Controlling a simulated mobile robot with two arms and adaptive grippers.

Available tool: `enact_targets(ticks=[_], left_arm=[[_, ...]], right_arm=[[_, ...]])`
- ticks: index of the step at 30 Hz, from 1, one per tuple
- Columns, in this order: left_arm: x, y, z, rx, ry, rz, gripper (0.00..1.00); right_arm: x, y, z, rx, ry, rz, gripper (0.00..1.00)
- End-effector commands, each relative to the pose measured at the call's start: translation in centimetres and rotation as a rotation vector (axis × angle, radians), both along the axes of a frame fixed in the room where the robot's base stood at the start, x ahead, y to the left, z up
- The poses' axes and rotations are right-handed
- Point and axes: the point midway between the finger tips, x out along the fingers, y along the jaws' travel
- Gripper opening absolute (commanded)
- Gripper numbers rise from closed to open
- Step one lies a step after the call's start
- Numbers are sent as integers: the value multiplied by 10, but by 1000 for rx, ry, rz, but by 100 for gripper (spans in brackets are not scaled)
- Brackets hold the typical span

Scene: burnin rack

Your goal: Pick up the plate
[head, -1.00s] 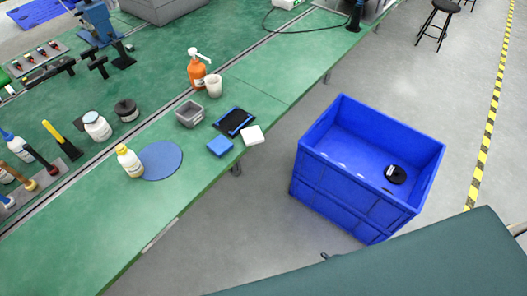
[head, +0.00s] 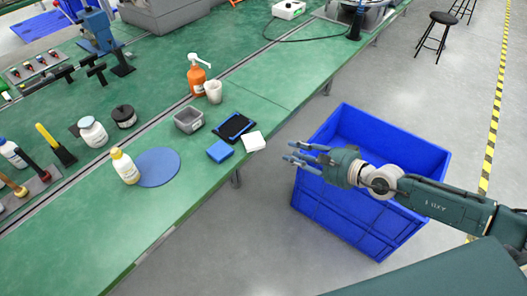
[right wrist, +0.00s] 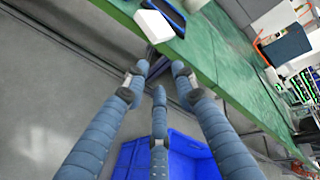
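A flat round blue plate (head: 158,167) lies on the green workbench (head: 120,228), close to a white bottle with a yellow cap (head: 125,167). The plate does not show clearly in the right wrist view. My right gripper (head: 298,158) is in the air beside the bench, in front of the blue crate and well to the right of the plate. In the right wrist view its three fingers (right wrist: 160,75) are spread with nothing between them. My left gripper is not in view.
A blue crate (head: 345,216) stands on the floor below my right arm. On the bench are a blue block (head: 220,151), a white block (head: 253,141), a black-and-blue flat item (head: 234,127), a grey bin (head: 188,120) and an orange pump bottle (head: 197,78). Bench space left of the plate's front is clear.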

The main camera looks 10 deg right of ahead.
Motion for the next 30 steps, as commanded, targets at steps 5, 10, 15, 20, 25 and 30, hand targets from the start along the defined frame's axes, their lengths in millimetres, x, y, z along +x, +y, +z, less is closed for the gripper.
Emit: enact_targets(ticks=[5,10,15,20,25,30], left_arm=[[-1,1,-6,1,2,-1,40],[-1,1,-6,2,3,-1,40],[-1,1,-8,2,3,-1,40],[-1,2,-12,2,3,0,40],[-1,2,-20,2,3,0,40],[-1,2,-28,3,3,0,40]], right_arm=[[-19,16,19,-275,-177,199,27],[-15,23,19,-306,-202,221,27],[1,35,11,-301,-201,219,27],[19,49,1,-300,-200,217,27],[36,62,-11,-300,-199,217,27],[47,70,-16,-300,-199,216,27]])
